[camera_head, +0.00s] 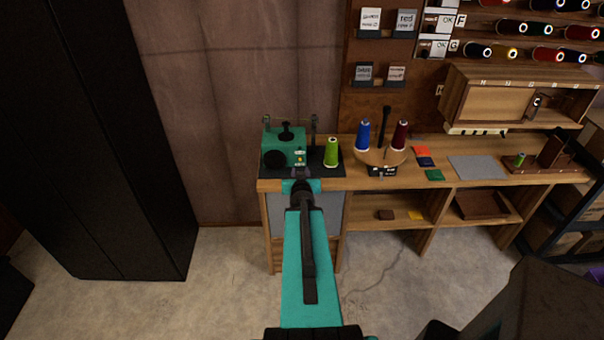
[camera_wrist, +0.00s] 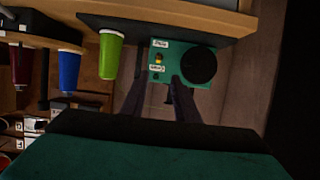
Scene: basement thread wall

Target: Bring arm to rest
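My teal arm reaches forward to the wooden bench, with my gripper (camera_head: 301,173) at the bench's front edge, just in front of a green winder-like machine (camera_head: 285,150). In the wrist view, which looks upside down, my gripper's two dark fingers (camera_wrist: 160,98) stand apart with nothing seen between them. The green machine (camera_wrist: 178,62) with its round black disc and small labels lies beyond the fingertips. I cannot tell whether the fingers touch it. A lime green thread cone (camera_head: 332,152) stands on the dark mat right of the machine, apart from my gripper.
The bench top (camera_head: 462,150) bears a round wooden stand (camera_head: 381,157) with blue and dark red cones, coloured swatches and a grey mat (camera_head: 477,167). Spool racks and a wooden cubby (camera_head: 490,103) are above. A black cabinet (camera_head: 95,130) stands left. Floor (camera_head: 225,270) left of my arm is clear.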

